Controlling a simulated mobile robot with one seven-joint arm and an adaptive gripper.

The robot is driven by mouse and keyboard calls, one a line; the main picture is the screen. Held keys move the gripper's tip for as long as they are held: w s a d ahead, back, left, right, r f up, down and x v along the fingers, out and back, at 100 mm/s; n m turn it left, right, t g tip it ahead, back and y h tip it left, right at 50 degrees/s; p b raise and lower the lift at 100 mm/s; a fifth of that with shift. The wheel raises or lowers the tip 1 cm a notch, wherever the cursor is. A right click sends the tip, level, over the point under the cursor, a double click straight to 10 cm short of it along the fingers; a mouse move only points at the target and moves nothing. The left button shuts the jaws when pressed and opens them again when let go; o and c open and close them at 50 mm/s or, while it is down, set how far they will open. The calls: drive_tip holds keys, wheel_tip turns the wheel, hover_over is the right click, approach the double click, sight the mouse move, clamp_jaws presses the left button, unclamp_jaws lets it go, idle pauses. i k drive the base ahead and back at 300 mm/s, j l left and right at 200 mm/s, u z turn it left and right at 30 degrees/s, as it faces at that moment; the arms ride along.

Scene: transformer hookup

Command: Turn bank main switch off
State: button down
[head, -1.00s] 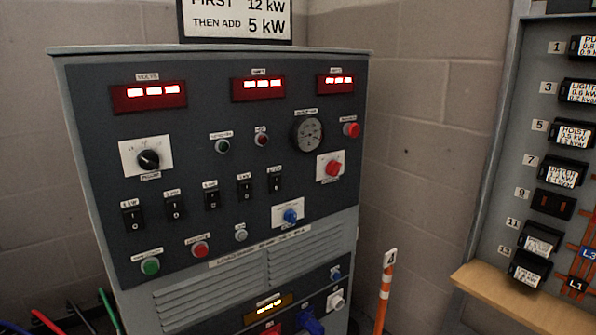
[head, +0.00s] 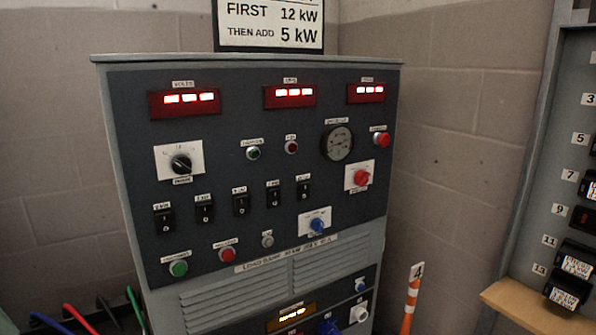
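The load bank cabinet (head: 250,130) stands in the middle of the head view with its dark sloped control panel facing me. A red rotary knob (head: 361,177) sits on a white plate at the panel's right side. A blue rotary knob (head: 317,225) sits on a white plate lower down. A black selector knob (head: 181,164) is at the left on a white plate. A row of several black rocker switches, with one at the left end (head: 164,218), crosses the middle. The small labels are too blurred to tell which control is the bank main switch. My gripper is not in view.
A sign (head: 270,25) reading "FIRST 12 kW THEN ADD 5 kW" stands on top. An orange-and-white post (head: 410,300) marked 4 stands right of the cabinet. A numbered breaker board (head: 560,150) with a wooden ledge (head: 525,302) is farther right. Coloured cables (head: 75,318) lie lower left.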

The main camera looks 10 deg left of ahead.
sight(361, 178)
drive_tip(key=i+l+z, duration=0.15)
drive_tip(key=z, duration=0.2)
drive_tip(key=i+l+z, duration=0.15)
drive_tip(key=z, duration=0.2)
drive_tip(key=i+z, duration=0.35)
drive_tip(key=k+l, duration=0.05)
drive_tip(key=k, duration=0.05)
